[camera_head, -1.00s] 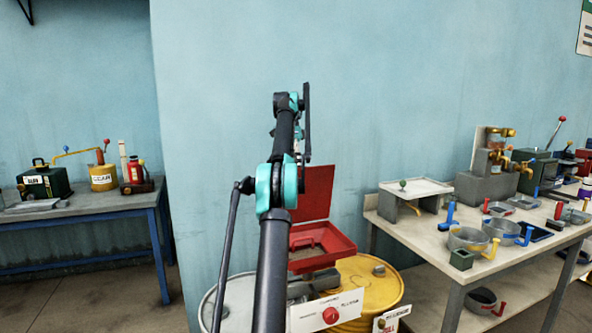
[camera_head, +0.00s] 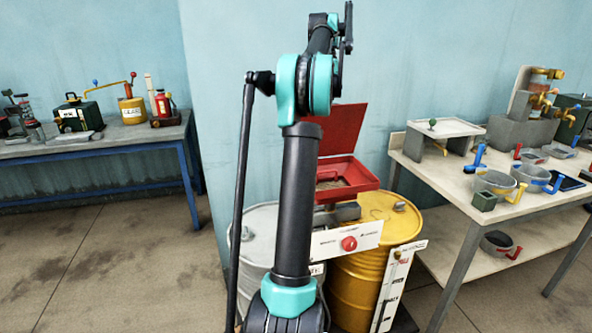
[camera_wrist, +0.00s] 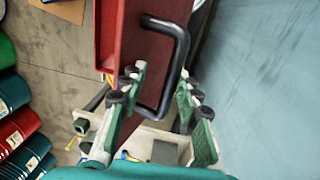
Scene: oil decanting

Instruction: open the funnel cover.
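The red funnel cover (camera_head: 338,130) stands raised, tilted up and back from the red square funnel (camera_head: 348,178) on top of the drums. In the wrist view the red cover (camera_wrist: 108,40) shows at upper centre with its black bar handle (camera_wrist: 183,55). My gripper (camera_wrist: 158,86) is open, its green-padded fingers apart, with the lower part of the handle between or just beyond them. I cannot tell whether the fingers touch it. In the head view my arm rises in front of the funnel, and the gripper is not clearly seen.
A yellow drum (camera_head: 358,285) and a pale drum (camera_head: 258,240) stand below the funnel, with a white panel (camera_head: 345,241) in front. A cluttered workbench (camera_head: 450,185) is at right, and a blue-framed table (camera_head: 110,150) at left. The blue wall is close behind.

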